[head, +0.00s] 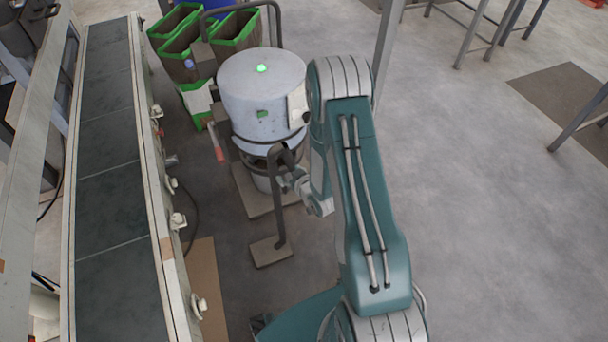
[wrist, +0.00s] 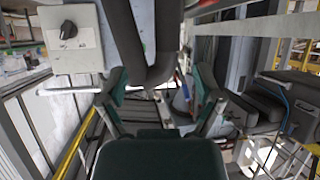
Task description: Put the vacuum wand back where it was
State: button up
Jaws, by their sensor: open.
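The vacuum wand (head: 281,215) is a dark tube that stands upright in front of the vacuum, a pale grey drum (head: 262,95). Its flat floor nozzle (head: 270,251) rests on or close to the floor. My gripper (head: 292,178) is beside the wand's upper part, partly hidden by my arm in the head view. In the wrist view, my gripper (wrist: 162,88) is open, with a finger on each side of the wand's dark bent tube (wrist: 152,62). I cannot tell whether the fingers touch it. Whether a holder on the vacuum bears the wand is hidden.
A conveyor (head: 108,180) with knobs along its side runs down the left. Green-rimmed bins (head: 205,36) stand behind the vacuum. A control box with a black knob (wrist: 72,36) shows in the wrist view.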

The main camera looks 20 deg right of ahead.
jog(key=s+r+m+g+h, duration=0.1)
jog(key=s+r+g+h, duration=0.1)
jog(key=r, duration=1)
jog(key=s+r+g+h, duration=0.1)
jog(key=s+r, duration=0.1)
jog(key=r, duration=1.1)
jog(key=s+a+r+g, duration=0.1)
jog(key=s+r, duration=0.3)
jog(key=s, duration=0.3)
jog(key=s+a+r+m+g, duration=0.1)
jog(key=s+r, duration=0.3)
jog(key=s, duration=0.4)
jog(key=s+a+r+g, duration=0.2)
jog(key=s+a+r, duration=0.1)
jog(key=s, duration=0.5)
jog(key=shift+a+r+y, duration=0.2)
jog(key=shift+r+y, duration=0.2)
jog(key=shift+r, duration=0.1)
jog(key=shift+w, duration=0.1)
